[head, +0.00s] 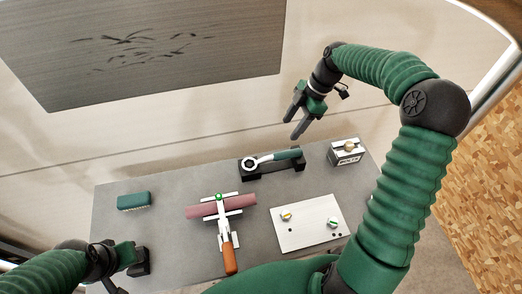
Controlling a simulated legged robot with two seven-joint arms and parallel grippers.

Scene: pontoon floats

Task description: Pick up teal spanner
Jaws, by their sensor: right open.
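The teal spanner (287,154) lies in a black holder (258,176) at the back of the grey table, its round silver head to the left and its teal handle to the right. My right gripper (294,127) is open and empty above and behind the spanner, fingers pointing down, apart from it. My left gripper (125,272) is low at the front left of the table, far from the spanner; its fingers are too unclear to read.
A labelled box (346,152) stands right of the spanner. A white panel with knobs (307,225), an orange-handled tool (229,253) across a reddish roll (195,211), and a green brush (133,200) lie on the table (170,240). Bare table separates them.

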